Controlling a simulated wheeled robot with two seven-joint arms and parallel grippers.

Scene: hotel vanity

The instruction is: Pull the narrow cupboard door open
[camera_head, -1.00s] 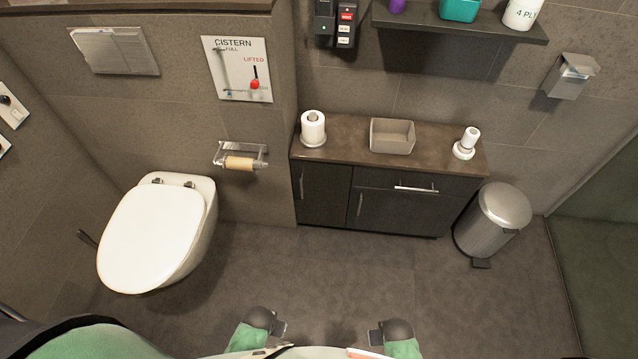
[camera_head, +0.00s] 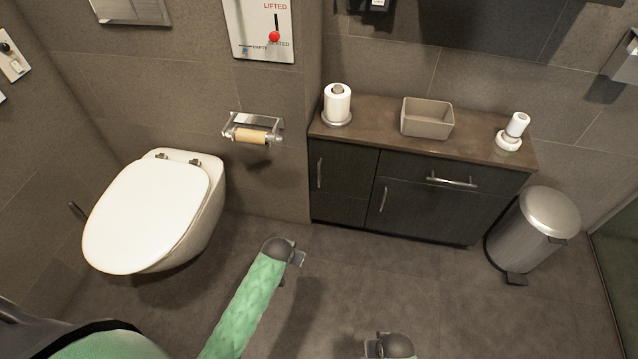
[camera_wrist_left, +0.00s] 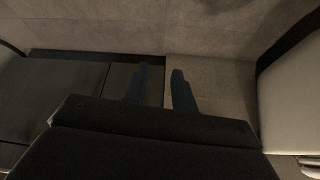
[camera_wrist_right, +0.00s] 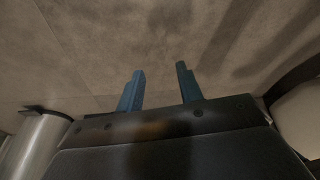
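The narrow cupboard door (camera_head: 342,188) is the dark left-hand panel of the vanity cabinet, with a short vertical metal handle (camera_head: 320,173) near its left edge. The door is shut. My left gripper (camera_head: 299,257) is in front of the cabinet, below and left of the door, apart from the handle. In the left wrist view its two fingers (camera_wrist_left: 162,88) are spread with nothing between them; dark cabinet fronts (camera_wrist_left: 55,90) show at left. My right gripper (camera_head: 371,348) is low at the bottom edge; in the right wrist view its fingers (camera_wrist_right: 160,85) are apart and empty.
A wider door with a vertical handle (camera_head: 383,199) and a drawer with a horizontal handle (camera_head: 452,182) adjoin the narrow door. The toilet (camera_head: 150,215) stands left, the pedal bin (camera_head: 535,230) right. A paper holder (camera_head: 252,130) sticks out of the wall. The floor between is clear.

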